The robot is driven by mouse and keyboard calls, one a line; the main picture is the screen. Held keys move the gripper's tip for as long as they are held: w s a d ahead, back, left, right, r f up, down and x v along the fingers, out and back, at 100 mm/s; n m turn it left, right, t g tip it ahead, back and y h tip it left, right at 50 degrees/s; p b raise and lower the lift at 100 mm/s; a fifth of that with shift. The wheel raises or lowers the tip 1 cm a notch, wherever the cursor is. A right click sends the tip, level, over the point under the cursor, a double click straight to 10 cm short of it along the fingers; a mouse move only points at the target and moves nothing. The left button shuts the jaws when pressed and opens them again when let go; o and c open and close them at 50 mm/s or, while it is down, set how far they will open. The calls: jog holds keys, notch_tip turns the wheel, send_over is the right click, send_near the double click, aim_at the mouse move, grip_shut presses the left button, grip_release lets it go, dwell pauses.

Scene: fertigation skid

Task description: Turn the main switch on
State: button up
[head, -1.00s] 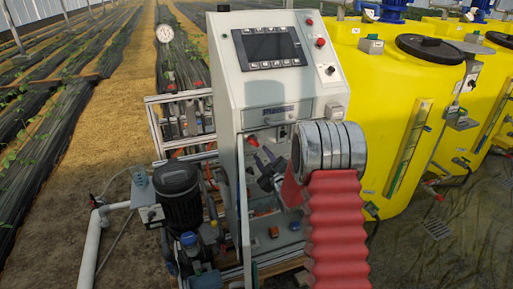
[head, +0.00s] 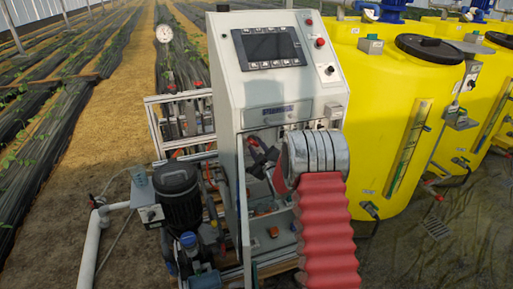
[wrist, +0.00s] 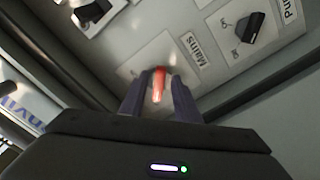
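The main switch is a red handle (wrist: 158,84) on a light plate, beside a label reading "Mains", in the wrist view. My gripper (wrist: 158,95) has one dark finger on each side of the red handle. Gaps show between the fingers and the handle, so the gripper looks open around it and not clamped. In the head view my gripper (head: 262,158) reaches into the open lower bay of the grey control cabinet (head: 236,85). The switch itself cannot be made out there, behind my arm.
A black knob (wrist: 248,27) with a partly cut-off label sits right of the switch, and another black knob (wrist: 94,11) sits upper left. A raised panel frame edge runs close by on the left. Yellow tanks (head: 385,120) stand right of the cabinet; a black pump (head: 178,195) stands left.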

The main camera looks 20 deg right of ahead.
grip_shut()
jog(key=shift+f+m, duration=0.1)
jog(key=shift+m, duration=0.3)
jog(key=m, duration=1.1)
jog(key=a+m, duration=0.1)
jog(key=m, duration=0.5)
dwell(0.4)
dwell(0.4)
jog(key=shift+o, duration=0.5)
grip_release()
jog(key=shift+d, duration=0.1)
